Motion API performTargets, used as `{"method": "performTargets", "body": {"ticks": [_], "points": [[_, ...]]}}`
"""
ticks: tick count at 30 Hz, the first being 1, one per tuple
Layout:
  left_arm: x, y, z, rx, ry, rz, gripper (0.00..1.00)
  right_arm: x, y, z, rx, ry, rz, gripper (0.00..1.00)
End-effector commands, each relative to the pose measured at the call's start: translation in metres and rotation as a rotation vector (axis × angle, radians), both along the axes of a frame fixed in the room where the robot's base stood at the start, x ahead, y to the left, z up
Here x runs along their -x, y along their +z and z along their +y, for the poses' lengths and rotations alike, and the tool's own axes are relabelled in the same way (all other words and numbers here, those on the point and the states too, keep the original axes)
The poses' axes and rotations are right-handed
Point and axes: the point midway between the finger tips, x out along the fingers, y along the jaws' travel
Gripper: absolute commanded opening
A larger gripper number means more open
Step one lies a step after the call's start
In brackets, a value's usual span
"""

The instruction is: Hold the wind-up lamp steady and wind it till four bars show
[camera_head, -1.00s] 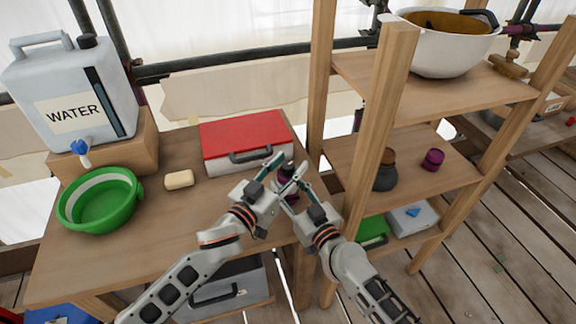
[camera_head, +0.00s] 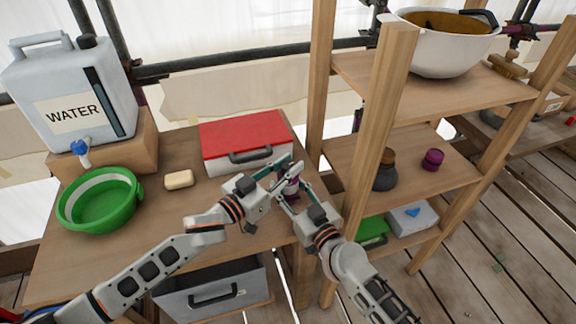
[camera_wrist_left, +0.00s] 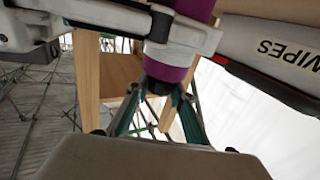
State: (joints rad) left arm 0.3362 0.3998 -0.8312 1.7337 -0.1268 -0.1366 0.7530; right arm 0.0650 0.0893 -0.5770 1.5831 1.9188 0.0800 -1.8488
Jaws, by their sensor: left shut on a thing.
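The wind-up lamp (camera_head: 291,187) is a small purple and pale cylinder at the table's right edge, mostly covered by my grippers. In the left wrist view its purple body (camera_wrist_left: 176,72) ends in a dark tip. My left gripper (camera_head: 280,176) has its green fingers on either side of that dark end and is shut on it; the fingers also show in the left wrist view (camera_wrist_left: 160,100). My right gripper (camera_head: 289,191) comes from below right, with its fingers closed around the lamp's body. The bars are not visible.
A red-lidded white case (camera_head: 243,140) stands just behind the grippers. Soap (camera_head: 179,180), a green basin (camera_head: 100,204) and a water container (camera_head: 70,95) are to the left. The shelf's wooden post (camera_head: 372,130) stands close on the right. The table's front is clear.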

Motion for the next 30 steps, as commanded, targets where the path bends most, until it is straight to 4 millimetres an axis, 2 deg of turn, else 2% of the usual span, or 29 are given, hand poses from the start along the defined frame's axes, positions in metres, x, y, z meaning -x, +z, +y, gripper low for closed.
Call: {"method": "performTargets", "body": {"ticks": [21,30], "points": [[-0.0016,0.0014,-0.0010,-0.001,-0.550,-0.002,0.01,0.0014,-0.0001,0.0029,0.000,0.006,0.000,0.13],[-0.0001,0.0004,-0.0016,0.000,-0.717,-0.001,0.01,0.0018,-0.0001,0.0034,0.000,0.007,0.000,0.13]]}}
